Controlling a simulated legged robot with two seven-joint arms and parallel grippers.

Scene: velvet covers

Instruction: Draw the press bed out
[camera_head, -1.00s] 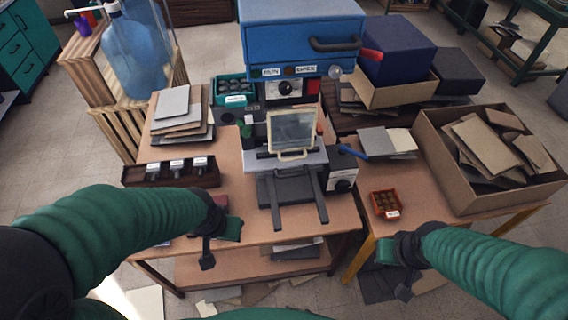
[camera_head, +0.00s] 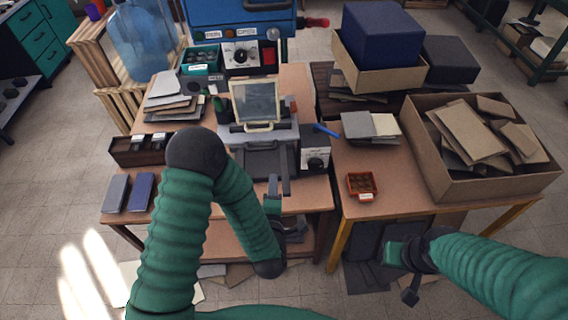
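The press bed (camera_head: 262,163) is a dark grey plate at the front of the small press in the middle of the work table. A dark rail (camera_head: 285,180) sticks out toward me at its right. A cream-framed pane (camera_head: 255,101) stands above the bed. My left gripper (camera_head: 287,209) is just in front of the bed, near the rail's front end. Its fingers look apart, with nothing between them; I cannot tell whether it touches the rail. My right gripper (camera_head: 404,272) is open and empty, low in front of the right table.
A blue cabinet (camera_head: 238,35) with a handle stands behind the press. A grey and a blue cover (camera_head: 140,192) lie at the table's left front, by a dark rack (camera_head: 140,150). On the right are a small orange tray (camera_head: 362,186) and a carton of boards (camera_head: 485,185).

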